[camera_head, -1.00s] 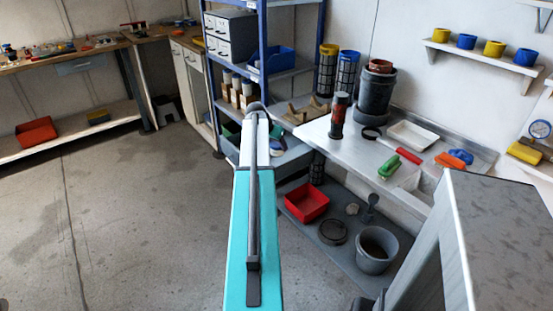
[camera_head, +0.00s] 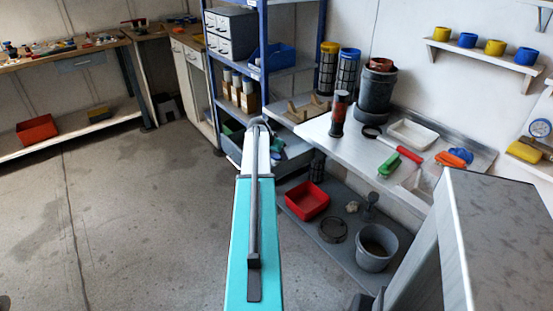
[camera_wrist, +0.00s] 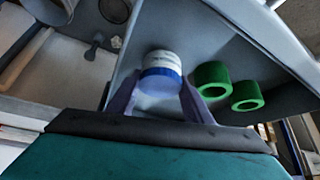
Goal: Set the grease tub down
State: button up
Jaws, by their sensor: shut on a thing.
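The grease tub (camera_wrist: 161,70), round with a white upper part and a blue band, is between the two fingers of my gripper (camera_wrist: 160,90) in the wrist view. My gripper is shut on it. The tub is over or inside a grey bin (camera_wrist: 215,35), left of two green rings; I cannot tell whether its base touches the bin floor. In the head view my arm reaches to the grey bin (camera_head: 299,160) at the foot of the blue shelf, and the arm hides the gripper and most of the bin's left part.
Two green rings (camera_wrist: 211,77) lie close to the right of the tub. A workbench (camera_head: 345,147) with a white tray (camera_head: 413,134) stands to the right. A red bin (camera_head: 307,200) and a grey bucket (camera_head: 373,248) are below it. The floor (camera_head: 130,210) at left is clear.

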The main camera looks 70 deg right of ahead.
jog(key=shift+f, duration=0.65)
jog(key=shift+f, duration=0.15)
jog(key=o, duration=0.8)
jog(key=shift+r, duration=0.2)
jog(key=v, duration=1.2)
jog(key=shift+b, duration=0.4)
jog(key=shift+r, duration=0.1)
